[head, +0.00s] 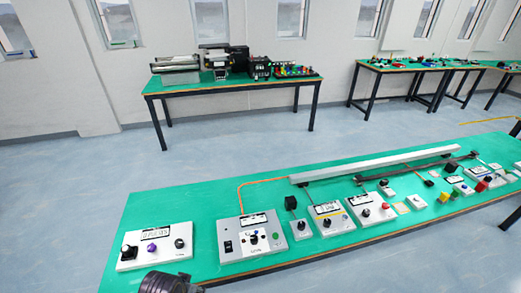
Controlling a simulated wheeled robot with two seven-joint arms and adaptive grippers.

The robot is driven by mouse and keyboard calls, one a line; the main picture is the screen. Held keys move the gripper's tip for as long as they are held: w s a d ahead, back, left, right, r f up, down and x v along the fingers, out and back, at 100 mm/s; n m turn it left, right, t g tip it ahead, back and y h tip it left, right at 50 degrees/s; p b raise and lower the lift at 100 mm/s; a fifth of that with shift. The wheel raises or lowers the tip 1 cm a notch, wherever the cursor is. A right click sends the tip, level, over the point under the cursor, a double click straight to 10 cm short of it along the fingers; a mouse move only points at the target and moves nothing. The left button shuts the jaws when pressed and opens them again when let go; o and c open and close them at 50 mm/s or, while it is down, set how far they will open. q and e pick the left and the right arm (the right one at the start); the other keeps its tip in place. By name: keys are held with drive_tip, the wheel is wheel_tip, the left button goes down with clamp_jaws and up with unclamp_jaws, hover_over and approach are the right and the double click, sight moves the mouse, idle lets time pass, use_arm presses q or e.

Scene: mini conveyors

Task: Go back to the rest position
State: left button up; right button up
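No gripper fingers show in the head view. A dark rounded part, apparently of my own arm, shows at the bottom edge left of the middle, in front of the near table (180,208). I cannot tell what it holds, if anything. The green-topped near table carries a row of control boxes. At its left end is a white box (132,262) with a display and knobs. Right of it is a grey control box (229,252) with a display, switch and buttons. Further right stand more boxes, such as a white one with a yellow stripe (342,227).
A long white conveyor-like bar (375,163) lies along the back of the near table, with a dark bar (405,166) beside it. A back table (200,88) holds machines. More tables stand at the far right. Blue floor (60,190) between them is clear.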

use_arm(q)
drive_tip(key=s+f+g, duration=0.1)
drive_tip(key=s+f, duration=0.2)
drive_tip(key=f, duration=1.1)
drive_tip(key=s+f, duration=0.3)
drive_tip(key=f, duration=1.2)
drive_tip(key=s+a+f, duration=0.2)
drive_tip(key=s+f, duration=0.7)
drive_tip(key=s, duration=0.1)
drive_tip(key=s+a+f+g+b, duration=0.1)
drive_tip(key=s+a+f, duration=0.1)
drive_tip(key=s+f, duration=0.7)
drive_tip(key=shift+s+a, duration=0.2)
drive_tip(key=shift+s, duration=0.55)
